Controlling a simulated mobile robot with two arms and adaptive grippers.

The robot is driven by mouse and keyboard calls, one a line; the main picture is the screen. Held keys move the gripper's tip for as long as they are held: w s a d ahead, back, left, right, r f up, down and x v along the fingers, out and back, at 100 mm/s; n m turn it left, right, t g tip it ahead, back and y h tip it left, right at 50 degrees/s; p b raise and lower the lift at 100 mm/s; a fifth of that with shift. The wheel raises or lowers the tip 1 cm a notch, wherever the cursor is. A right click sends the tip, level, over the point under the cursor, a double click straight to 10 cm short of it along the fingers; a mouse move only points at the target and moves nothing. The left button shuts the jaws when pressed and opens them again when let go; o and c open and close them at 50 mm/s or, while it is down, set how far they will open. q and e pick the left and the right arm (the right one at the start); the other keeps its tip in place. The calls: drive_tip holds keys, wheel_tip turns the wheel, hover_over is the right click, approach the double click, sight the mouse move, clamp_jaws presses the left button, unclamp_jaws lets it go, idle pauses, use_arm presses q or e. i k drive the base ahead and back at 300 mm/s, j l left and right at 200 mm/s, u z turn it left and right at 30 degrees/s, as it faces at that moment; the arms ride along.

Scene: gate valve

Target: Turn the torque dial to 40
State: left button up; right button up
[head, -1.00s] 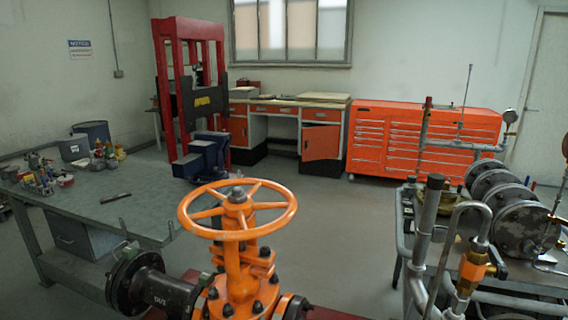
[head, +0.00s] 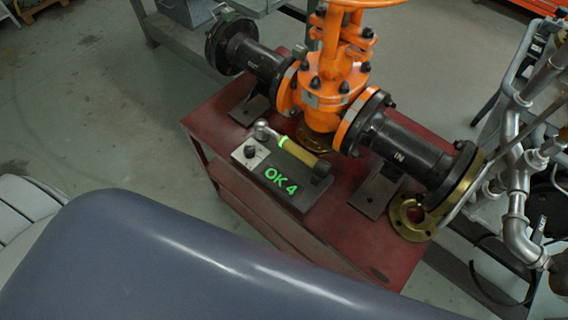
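A dark block (head: 300,203) with glowing green letters that read "OK 4" lies on a red cart (head: 340,250). A tool with a tan handle (head: 305,155), a green ring and a silver head rests along the block's far side. A pale square plate with small dark marks (head: 252,154) sits at the block's left end. It may be the torque dial, but its markings are too small to read. The orange gate valve (head: 325,85) stands behind the block on the cart, between two black pipe sections. Neither gripper is in view.
A brass flange (head: 414,219) lies at the cart's right, below the black pipe end (head: 465,175). Grey pipework (head: 515,180) stands on the right. A grey workbench is at the top left. Open floor (head: 90,110) lies left of the cart. My own smooth blue-grey body fills the bottom.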

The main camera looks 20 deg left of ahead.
sight(248, 150)
drive_tip(key=u, duration=1)
